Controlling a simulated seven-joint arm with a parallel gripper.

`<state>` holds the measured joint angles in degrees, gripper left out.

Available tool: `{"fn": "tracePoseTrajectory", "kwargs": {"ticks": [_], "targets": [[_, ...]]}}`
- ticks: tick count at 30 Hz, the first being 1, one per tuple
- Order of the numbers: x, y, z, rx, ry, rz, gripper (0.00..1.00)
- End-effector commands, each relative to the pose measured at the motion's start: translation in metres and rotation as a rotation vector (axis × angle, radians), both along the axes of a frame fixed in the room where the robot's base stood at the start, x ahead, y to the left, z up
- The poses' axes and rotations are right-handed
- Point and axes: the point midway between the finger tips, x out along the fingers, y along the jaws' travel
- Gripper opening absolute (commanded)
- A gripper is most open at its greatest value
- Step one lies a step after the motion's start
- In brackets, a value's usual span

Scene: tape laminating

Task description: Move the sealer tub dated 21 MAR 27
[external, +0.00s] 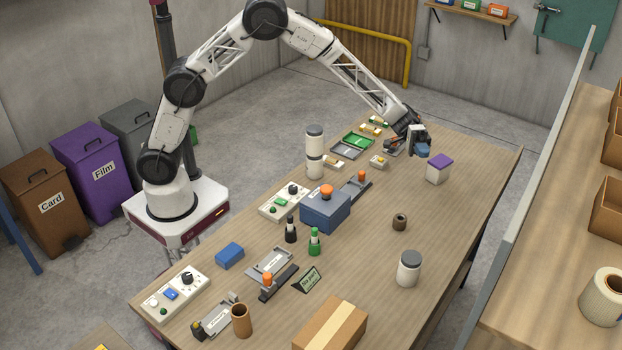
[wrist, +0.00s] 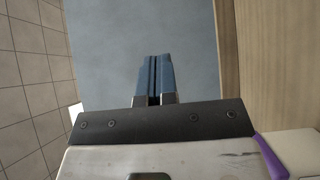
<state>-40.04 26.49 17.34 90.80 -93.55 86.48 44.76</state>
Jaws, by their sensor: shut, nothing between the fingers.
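A white tub with a grey lid (external: 409,268) stands upright alone at the table's front right. Two more pale tubs stand stacked near the table's far edge, an upper one (external: 314,138) and a lower one (external: 315,166). No date can be read on any of them, so I cannot tell which is dated 21 MAR 27. My gripper (external: 422,150) is over the far right end of the table, apart from all these tubs. Its blue fingers (wrist: 154,80) are together and empty in the wrist view.
A white box with a purple lid (external: 439,168) stands close to my gripper; its purple edge (wrist: 270,153) shows in the wrist view. A blue machine (external: 326,212), a brown ring (external: 400,221) and a cardboard box (external: 330,324) stand on the table (external: 455,215). The right middle is mostly clear.

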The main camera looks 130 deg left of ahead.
Motion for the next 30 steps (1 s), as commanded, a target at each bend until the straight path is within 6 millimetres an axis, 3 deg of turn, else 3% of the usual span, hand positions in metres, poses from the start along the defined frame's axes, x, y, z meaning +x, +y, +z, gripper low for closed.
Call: {"fn": "tracePoseTrajectory", "kwargs": {"ticks": [8, 14, 30], "targets": [[0.000, 0.006, 0.000, 0.000, 0.000, 0.000, 0.00], [0.000, 0.021, 0.000, 0.001, 0.000, -0.001, 0.00], [0.000, 0.092, -0.001, 0.001, 0.001, 0.001, 0.00]]}}
